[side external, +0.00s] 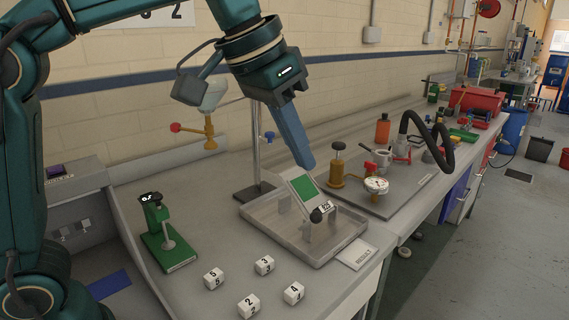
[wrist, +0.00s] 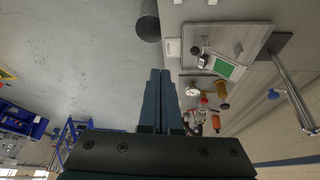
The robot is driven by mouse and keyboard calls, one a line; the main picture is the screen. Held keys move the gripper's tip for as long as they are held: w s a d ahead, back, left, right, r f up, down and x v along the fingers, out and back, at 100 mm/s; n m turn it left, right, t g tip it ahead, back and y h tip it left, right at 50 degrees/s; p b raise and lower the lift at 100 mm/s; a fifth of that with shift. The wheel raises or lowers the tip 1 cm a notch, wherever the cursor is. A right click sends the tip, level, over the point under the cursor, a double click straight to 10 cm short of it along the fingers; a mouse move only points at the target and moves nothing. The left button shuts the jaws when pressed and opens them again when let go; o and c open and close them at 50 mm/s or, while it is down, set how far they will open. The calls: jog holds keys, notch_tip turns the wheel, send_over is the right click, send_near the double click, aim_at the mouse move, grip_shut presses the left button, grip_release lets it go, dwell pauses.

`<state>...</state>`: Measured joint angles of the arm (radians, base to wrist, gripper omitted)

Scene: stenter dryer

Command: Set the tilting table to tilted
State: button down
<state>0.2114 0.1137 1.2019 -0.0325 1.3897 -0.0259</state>
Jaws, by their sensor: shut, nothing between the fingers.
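The tilting table is a small pale plate with a green patch (side external: 305,188) in a shallow grey tray (side external: 270,232); the plate looks slanted in the side view. A black ball knob (side external: 316,215) is at its front, by a small number label (side external: 327,206). In the wrist view the green patch (wrist: 224,68) and the tray (wrist: 245,30) are right of the fingers. My gripper (side external: 308,163) is shut and empty, its fingertips above and behind the plate, seemingly apart from it. Its closed fingers (wrist: 160,74) also show in the wrist view.
A metal stand (side external: 256,150) with a funnel rises behind the tray. Several white numbered cubes (side external: 249,305) and a green device (side external: 165,240) lie left. A gauge (side external: 376,185), brass fittings and a black hose (side external: 430,130) stand right.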

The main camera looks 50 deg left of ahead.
jog(key=w+a+f+n+h, duration=0.1)
jog(key=w+a+f, duration=0.1)
jog(key=w+a, duration=0.35)
jog(key=w+a+f+n, duration=0.2)
jog(key=a+f, duration=0.1)
jog(key=a, duration=0.5)
jog(key=s+d+x, duration=0.1)
jog(key=d+x, duration=0.1)
jog(key=x, duration=1)
jog(key=shift+d+f, duration=0.2)
jog(key=shift+d, duration=0.15)
